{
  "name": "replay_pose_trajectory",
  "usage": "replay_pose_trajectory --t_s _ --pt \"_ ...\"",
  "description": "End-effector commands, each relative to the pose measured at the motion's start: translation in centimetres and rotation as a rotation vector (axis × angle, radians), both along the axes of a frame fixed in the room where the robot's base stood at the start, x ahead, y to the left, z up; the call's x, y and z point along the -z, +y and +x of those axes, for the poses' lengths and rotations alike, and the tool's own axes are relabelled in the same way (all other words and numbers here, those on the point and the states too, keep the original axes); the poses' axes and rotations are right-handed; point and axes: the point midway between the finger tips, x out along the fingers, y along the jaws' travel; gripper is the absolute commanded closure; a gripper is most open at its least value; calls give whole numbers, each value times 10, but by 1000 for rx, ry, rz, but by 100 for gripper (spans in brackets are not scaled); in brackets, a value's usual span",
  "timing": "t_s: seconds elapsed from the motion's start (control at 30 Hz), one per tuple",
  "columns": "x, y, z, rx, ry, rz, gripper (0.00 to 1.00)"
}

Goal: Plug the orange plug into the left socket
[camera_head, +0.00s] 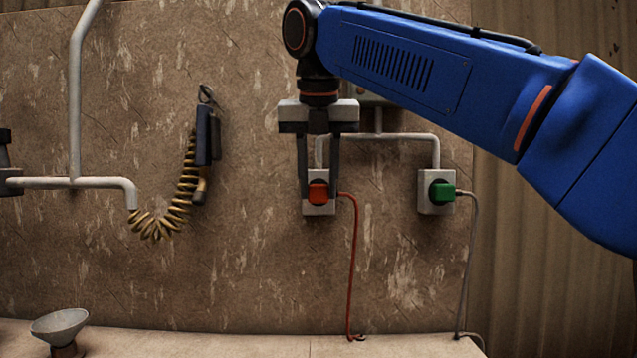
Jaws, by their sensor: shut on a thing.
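The orange plug (318,193) is at the face of the left socket (320,209), a white box on the wall. Its red cord runs from its right side down to the ledge. My gripper (319,190) hangs from above with its two dark fingers on either side of the plug, shut on it. From this view I cannot tell how deep the plug sits in the socket. The plug and fingers hide much of the socket's face.
A green plug (441,191) sits at the right socket (430,206), with a grey cord hanging down. Conduit pipes (410,136) run above the sockets. A coiled hose (178,205) hangs at the left. A funnel-shaped cup (60,325) stands on the ledge (210,343).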

Motion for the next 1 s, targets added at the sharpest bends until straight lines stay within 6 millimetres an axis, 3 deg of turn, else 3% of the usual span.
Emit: replay_pose_trajectory --t_s 1.0 --pt "0 0 8 0 0 0 92"
